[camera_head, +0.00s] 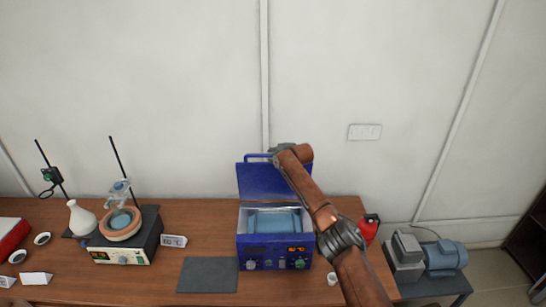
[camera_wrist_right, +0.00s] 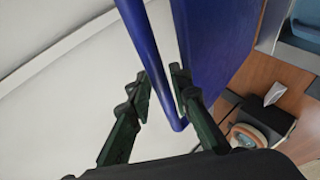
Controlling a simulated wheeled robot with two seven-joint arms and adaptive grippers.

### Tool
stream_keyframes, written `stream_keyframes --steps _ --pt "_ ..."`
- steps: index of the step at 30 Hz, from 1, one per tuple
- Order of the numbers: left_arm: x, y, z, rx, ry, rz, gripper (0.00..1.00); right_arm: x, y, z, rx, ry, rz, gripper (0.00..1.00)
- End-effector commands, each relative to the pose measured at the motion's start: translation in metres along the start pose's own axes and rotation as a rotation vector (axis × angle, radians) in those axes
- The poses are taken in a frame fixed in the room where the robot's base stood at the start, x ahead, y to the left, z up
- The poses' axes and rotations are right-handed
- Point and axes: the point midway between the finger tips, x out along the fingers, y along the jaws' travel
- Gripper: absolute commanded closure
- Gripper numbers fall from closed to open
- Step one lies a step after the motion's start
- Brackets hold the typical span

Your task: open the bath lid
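The blue bath (camera_head: 273,251) stands on the wooden table with its front panel facing me. Its blue lid (camera_head: 258,184) is raised and stands about upright at the back, with the water (camera_head: 272,223) inside exposed. The lid's handle (camera_head: 258,156) runs along its top edge. My right gripper (camera_head: 280,151) is at the top right of the lid, partly hidden by its own arm. In the right wrist view, its fingers (camera_wrist_right: 160,80) are apart on either side of the blue handle bar (camera_wrist_right: 150,50), with gaps showing. The lid (camera_wrist_right: 215,45) also shows there. My left gripper is not in view.
A hotplate (camera_head: 123,246) with a bowl, a white flask (camera_head: 82,218) and stands are at the left. A dark mat (camera_head: 208,275) lies left of the bath. A red object (camera_head: 369,228) and a pump (camera_head: 440,257) are at the right. The wall is close behind.

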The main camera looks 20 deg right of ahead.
Motion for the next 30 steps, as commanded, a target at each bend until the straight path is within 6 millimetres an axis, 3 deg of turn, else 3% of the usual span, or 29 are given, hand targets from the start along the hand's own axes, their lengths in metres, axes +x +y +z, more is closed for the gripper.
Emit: stream_keyframes --steps 4,17,23,30 --pt "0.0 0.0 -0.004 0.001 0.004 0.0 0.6 0.0 0.0 0.001 0.0 -0.001 0.0 0.7" --pt "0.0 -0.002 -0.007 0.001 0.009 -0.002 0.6 -0.005 -0.001 0.003 0.0 -0.002 -0.001 0.7" --pt "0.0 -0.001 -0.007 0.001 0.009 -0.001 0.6 -0.022 -0.001 0.003 -0.001 -0.002 0.001 0.7" --pt "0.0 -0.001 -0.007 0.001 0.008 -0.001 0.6 -0.057 0.003 0.004 -0.002 -0.004 0.007 0.7"
